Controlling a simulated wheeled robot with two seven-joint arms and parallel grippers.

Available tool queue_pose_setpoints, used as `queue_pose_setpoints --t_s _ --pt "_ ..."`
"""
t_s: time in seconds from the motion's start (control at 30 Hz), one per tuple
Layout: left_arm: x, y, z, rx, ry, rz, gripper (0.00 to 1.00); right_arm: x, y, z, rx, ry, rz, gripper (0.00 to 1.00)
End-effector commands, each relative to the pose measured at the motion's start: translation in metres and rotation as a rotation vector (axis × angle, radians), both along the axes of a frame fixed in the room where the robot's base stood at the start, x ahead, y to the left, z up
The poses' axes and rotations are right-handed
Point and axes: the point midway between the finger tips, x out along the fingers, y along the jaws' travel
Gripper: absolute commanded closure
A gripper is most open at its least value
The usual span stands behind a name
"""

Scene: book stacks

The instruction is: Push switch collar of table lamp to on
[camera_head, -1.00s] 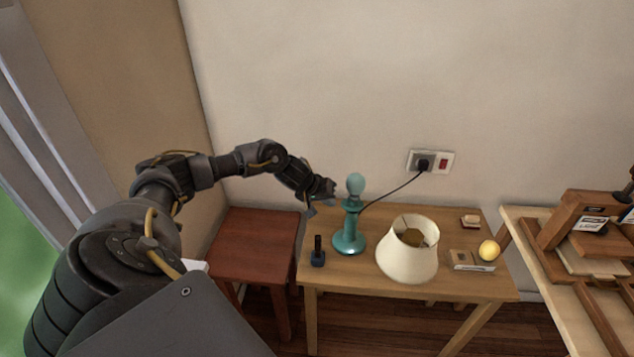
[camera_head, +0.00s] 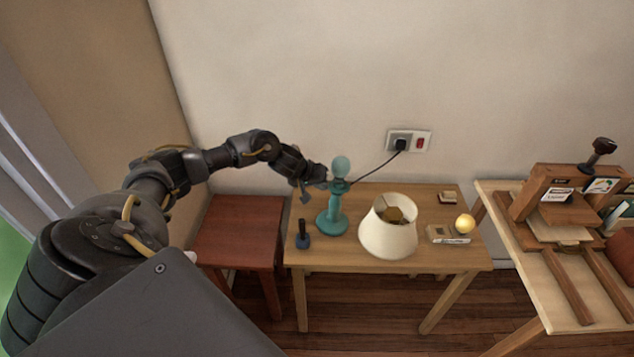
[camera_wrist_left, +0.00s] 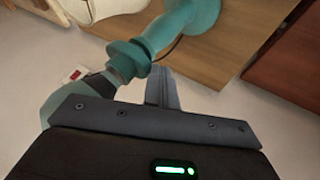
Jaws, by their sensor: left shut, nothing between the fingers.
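The teal table lamp (camera_head: 332,212) stands upright without its shade on the small wooden table. Its bulb (camera_head: 340,166) is on top, and the collar (camera_head: 340,186) is just below it. In the left wrist view the lamp's teal body (camera_wrist_left: 172,28) and ringed collar (camera_wrist_left: 128,56) lie just ahead of the gripper; the bulb (camera_wrist_left: 58,100) is partly hidden behind the gripper body. My left gripper (camera_head: 322,182) is shut and empty, at the lamp's left side at about collar height. Its closed fingers (camera_wrist_left: 162,88) show close beside the collar; contact cannot be told. My right gripper is not in view.
A cream lampshade (camera_head: 388,238), a dark-handled tool (camera_head: 303,236) and a yellow ball (camera_head: 465,224) are on the table (camera_head: 350,262). The lamp's cord runs to a wall socket (camera_head: 400,143). A red stool (camera_head: 238,232) stands left; a wooden bench (camera_head: 497,200) stands right.

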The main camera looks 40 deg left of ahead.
Motion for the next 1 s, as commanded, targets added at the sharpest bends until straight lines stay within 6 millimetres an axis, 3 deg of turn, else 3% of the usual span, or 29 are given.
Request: queue_pose_setpoints --t_s 0.27,0.5,0.8,1.0 --pt "-0.002 0.002 0.000 -0.001 0.002 -0.003 1.00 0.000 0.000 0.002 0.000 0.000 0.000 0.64" --pt "-0.012 0.025 0.003 0.000 0.002 -0.015 1.00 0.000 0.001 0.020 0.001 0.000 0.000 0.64" --pt "-0.049 0.033 0.053 0.003 -0.003 -0.020 1.00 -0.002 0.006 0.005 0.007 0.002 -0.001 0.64" --pt "-0.063 0.036 0.073 0.001 -0.001 -0.019 1.00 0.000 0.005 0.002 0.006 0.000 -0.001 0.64"
